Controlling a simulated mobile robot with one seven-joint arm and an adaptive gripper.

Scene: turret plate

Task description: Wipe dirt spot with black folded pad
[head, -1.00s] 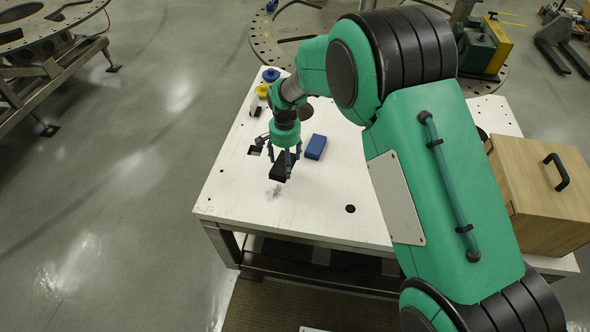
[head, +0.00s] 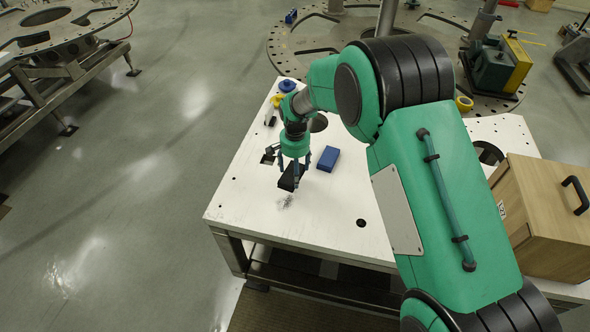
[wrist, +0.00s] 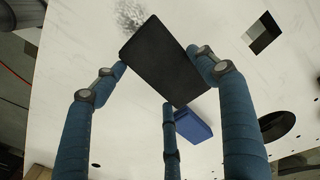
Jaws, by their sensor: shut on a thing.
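The black folded pad (head: 290,178) is held by my gripper (head: 293,172) just behind the dirt spot. In the wrist view the pad (wrist: 165,62) sits tilted between the blue fingers of my gripper (wrist: 165,75), which are shut on it. The dirt spot (head: 286,201) is a grey speckled smudge on the white table top, in front of the pad in the head view. In the wrist view the dirt spot (wrist: 131,14) shows at the top edge, partly covered by the pad. I cannot tell whether the pad touches the table.
The white table (head: 320,225) has square and round holes. A blue block (head: 328,158) lies right of my gripper. Blue and yellow pieces (head: 277,100) and a small black object stand at the back left. A wooden box (head: 545,215) stands at the right. The front left table area is clear.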

